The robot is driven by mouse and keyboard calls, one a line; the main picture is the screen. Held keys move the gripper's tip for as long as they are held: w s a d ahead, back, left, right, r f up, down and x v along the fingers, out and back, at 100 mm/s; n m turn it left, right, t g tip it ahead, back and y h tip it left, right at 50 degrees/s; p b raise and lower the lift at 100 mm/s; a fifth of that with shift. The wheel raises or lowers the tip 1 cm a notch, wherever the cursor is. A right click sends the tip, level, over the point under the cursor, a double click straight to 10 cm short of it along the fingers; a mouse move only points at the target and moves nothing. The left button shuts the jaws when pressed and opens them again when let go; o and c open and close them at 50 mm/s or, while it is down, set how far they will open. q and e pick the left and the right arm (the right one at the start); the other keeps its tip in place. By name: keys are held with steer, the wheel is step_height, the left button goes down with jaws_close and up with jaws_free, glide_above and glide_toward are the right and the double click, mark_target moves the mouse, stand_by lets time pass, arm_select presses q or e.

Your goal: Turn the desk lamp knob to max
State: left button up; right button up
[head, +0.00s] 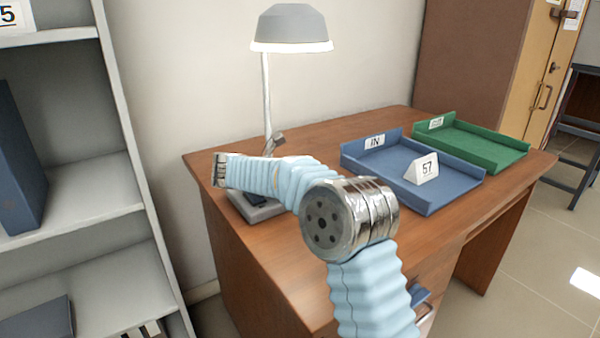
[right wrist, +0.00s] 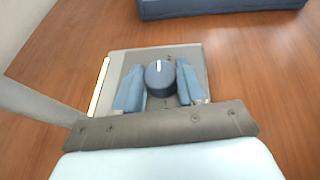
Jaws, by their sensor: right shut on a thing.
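The desk lamp (head: 290,28) stands at the back left of the wooden desk, with a grey shade glowing at its lower rim. Its base (head: 262,213) is partly hidden behind my right arm in the head view. In the right wrist view, the dark blue round knob (right wrist: 160,80) sits on the grey lamp base (right wrist: 132,58), its white mark pointing to the top of the picture. My right gripper (right wrist: 160,85) has one blue finger on each side of the knob and is shut on it. My left gripper is in neither view.
Grey shelves (head: 75,215) stand at the left. The desk top between lamp and trays is clear.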

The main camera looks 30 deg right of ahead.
steer(key=shift+w+m+g, duration=0.15)
steer(key=shift+m+g, duration=0.6)
steer(key=shift+g, duration=0.15)
steer(key=shift+w+m+g, duration=0.1)
steer(key=shift+m+g, duration=0.65)
steer(key=shift+g, duration=0.15)
steer(key=o, duration=1.1)
steer(key=shift+c, duration=0.2)
